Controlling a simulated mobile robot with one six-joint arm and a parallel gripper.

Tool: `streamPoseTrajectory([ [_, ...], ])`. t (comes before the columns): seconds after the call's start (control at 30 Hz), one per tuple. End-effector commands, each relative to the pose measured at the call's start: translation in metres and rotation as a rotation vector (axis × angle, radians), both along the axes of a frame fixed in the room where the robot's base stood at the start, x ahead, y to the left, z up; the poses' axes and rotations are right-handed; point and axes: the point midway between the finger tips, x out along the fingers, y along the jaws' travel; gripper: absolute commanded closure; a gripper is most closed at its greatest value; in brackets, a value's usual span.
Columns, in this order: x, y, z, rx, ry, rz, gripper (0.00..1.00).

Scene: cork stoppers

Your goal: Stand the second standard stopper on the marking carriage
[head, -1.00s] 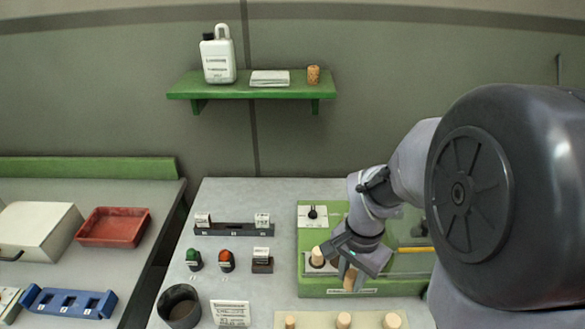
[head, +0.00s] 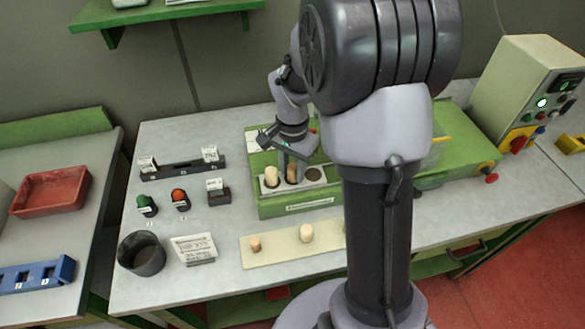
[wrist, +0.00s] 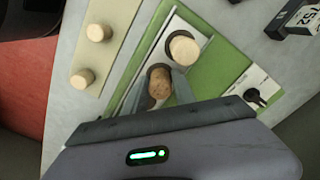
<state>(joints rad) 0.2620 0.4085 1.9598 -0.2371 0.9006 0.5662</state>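The marking carriage (head: 325,183) is a pale strip with dark round seats on the front of the green machine. A pale stopper (head: 271,176) stands upright at its left seat; it also shows in the wrist view (wrist: 184,48). My gripper (head: 291,168) is low over the middle seat, with a browner cork stopper (wrist: 160,80) between its fingers. Both fingers lie close against the cork's sides, and it looks held. Its lower end is at the dark seat; whether it rests fully there is hard to tell. The right seat (head: 314,174) is dark and empty.
A cream board (head: 280,244) in front carries a small stopper (head: 255,244) and a larger one (head: 306,233); my arm hides its right end. Left are a dark cup (head: 141,254), a card (head: 194,249) and green and orange buttons. A control box (head: 530,85) stands right.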

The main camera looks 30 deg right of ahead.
Motion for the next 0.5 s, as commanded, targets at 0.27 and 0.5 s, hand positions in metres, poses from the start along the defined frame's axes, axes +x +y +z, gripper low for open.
streamPoseTrajectory([
  [0.27, 0.0, 0.0, 0.001, 0.0, 0.0, 0.0, 0.52],
  [0.5, 0.001, 0.0, 0.029, -0.002, -0.005, 0.001, 0.52],
])
